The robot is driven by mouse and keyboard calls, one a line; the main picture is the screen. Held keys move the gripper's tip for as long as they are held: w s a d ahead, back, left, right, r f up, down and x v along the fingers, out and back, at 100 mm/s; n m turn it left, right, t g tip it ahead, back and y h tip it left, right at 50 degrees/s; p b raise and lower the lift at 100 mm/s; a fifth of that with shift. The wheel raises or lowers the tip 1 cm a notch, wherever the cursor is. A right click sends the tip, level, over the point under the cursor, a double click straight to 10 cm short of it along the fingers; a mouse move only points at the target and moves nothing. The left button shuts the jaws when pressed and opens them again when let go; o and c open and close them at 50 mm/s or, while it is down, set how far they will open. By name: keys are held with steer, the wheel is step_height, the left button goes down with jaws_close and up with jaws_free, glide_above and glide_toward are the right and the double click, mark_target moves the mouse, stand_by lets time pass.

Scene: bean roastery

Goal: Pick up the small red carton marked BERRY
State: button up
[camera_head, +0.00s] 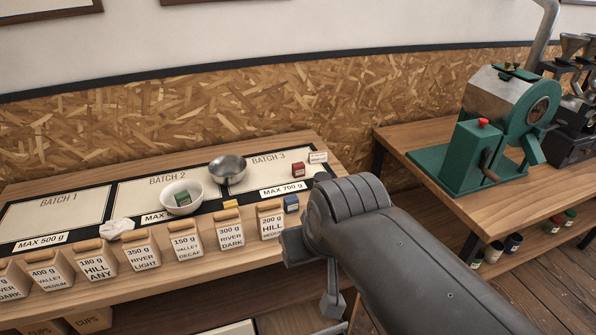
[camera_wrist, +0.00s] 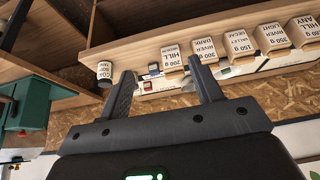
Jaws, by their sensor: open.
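A small red carton (camera_head: 298,169) stands on the BATCH 3 mat (camera_head: 262,177), near its right side; its marking is too small to read. A small red shape in the wrist view (camera_wrist: 147,86) looks like the same carton, seen between the fingers and beyond them. My gripper (camera_wrist: 162,68) is open and empty, its two dark fingers spread apart. In the head view my dark arm reaches in from the lower right and covers the table's right front corner. The gripper is apart from the carton.
A small blue carton (camera_head: 291,203), a white card (camera_head: 318,157) and a metal bowl (camera_head: 228,169) are nearby. Several labelled bags (camera_head: 187,243) line the front edge. A green roaster (camera_head: 478,150) stands on the right table.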

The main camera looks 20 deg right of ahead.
steer(key=shift+o, duration=0.4)
steer(key=w+d+r, duration=0.1)
steer(key=w+r, duration=0.1)
steer(key=w, duration=0.5)
steer(key=w+d+r, duration=0.1)
steer(key=w+r, duration=0.1)
steer(key=w, duration=0.5)
steer(key=g, duration=0.1)
glide_above(299, 165)
steer(key=s, duration=0.4)
step_height(299, 165, down, 17)
steer(key=x, duration=1)
steer(key=shift+w+f, duration=0.1)
steer(key=shift+w, duration=0.2)
steer(key=shift+c, duration=0.4)
steer(key=c, duration=1)
